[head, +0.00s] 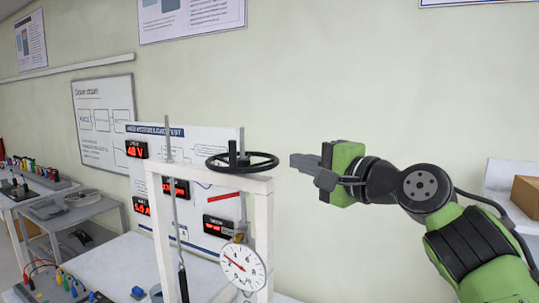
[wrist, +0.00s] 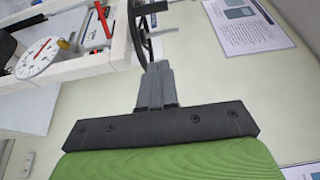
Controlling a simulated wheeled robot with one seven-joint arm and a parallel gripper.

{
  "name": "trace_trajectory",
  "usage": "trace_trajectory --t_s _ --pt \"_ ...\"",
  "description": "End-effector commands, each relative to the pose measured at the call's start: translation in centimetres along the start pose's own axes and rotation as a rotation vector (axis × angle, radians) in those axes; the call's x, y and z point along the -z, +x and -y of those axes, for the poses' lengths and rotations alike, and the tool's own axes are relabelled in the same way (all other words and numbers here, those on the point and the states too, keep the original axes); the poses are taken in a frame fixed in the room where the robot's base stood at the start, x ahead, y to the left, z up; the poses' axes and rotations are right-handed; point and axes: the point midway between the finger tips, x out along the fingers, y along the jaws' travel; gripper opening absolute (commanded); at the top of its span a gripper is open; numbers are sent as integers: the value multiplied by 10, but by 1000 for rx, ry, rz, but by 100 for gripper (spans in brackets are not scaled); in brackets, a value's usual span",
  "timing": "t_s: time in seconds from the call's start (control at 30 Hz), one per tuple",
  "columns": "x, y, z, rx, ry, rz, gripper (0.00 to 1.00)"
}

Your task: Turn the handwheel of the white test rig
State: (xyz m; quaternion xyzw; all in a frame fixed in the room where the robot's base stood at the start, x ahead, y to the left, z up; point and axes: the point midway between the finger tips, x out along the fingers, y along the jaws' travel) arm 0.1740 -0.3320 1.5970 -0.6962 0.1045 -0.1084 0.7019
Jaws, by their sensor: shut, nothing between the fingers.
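The white test rig (head: 262,205) is an upright frame on a white table. A black handwheel (head: 259,164) lies flat on top of its crossbar, with a small upright knob. My gripper (head: 293,160) is to the right of the handwheel at about its height, its fingers pointing left. The fingers are shut with nothing between them. In the wrist view my gripper (wrist: 155,68) points up at the rim of the handwheel (wrist: 143,40), seen edge-on. I cannot tell whether the fingertips touch the rim. A round white dial gauge (head: 243,267) hangs on the rig.
A white panel with red digital displays (head: 137,150) stands behind the rig. A side table (head: 70,215) with equipment is at the left, and a cardboard box (head: 525,193) sits on a shelf at the right. The wall space above the handwheel is clear.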

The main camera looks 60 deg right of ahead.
Motion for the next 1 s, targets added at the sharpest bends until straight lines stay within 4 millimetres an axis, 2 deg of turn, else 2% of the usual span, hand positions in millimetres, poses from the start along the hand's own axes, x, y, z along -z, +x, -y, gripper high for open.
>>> trace_trajectory --t_s 0.43,0.63,1.0 --pt "-5 96 2 -5 -8 7 0" --pt "-27 116 0 -5 -9 4 0" --pt "-31 120 -1 -3 -7 2 0"
